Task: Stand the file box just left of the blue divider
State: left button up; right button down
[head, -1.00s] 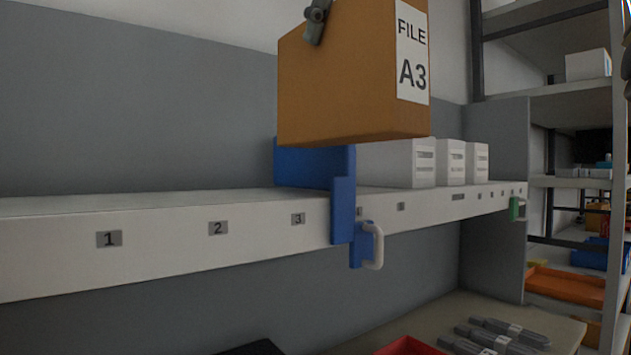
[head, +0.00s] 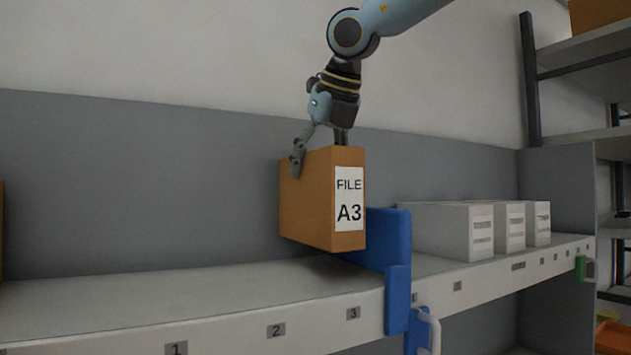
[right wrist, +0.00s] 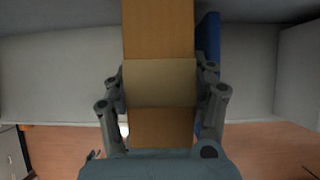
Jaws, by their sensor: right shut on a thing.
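The orange-brown file box (head: 308,205), labelled FILE A3, is upright just left of the blue divider (head: 391,240) in the head view. My right gripper (head: 320,160) comes from above and is shut on the box's upper part. The box's bottom appears slightly above the shelf; I cannot tell whether it touches. In the right wrist view my right gripper (right wrist: 162,88) has a finger on each side of the box (right wrist: 158,30), and the blue divider (right wrist: 208,40) shows close on its right. My left gripper is not in view.
The white shelf (head: 200,312) has number labels on its front edge and is clear left of the box. Several white cartons (head: 470,228) stand right of the divider. A brown object (head: 2,230) shows at the far left edge. A grey back panel (head: 130,190) stands behind.

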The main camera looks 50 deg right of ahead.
aim_at(317, 194)
notch_tip(317, 194, down, 4)
jog(key=shift+f+p, duration=0.1)
jog(key=shift+p, duration=0.75)
jog(key=shift+w+d+f, duration=0.15)
jog(key=shift+d+f, duration=0.05)
jog(key=shift+f, duration=0.1)
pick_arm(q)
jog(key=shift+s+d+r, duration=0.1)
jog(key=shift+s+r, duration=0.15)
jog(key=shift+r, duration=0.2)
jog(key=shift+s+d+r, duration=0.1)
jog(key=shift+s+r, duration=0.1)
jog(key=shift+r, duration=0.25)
pick_arm(e)
jog(key=shift+a, duration=0.1)
jog(key=shift+f, duration=0.15)
jog(key=shift+c, duration=2)
grip_release()
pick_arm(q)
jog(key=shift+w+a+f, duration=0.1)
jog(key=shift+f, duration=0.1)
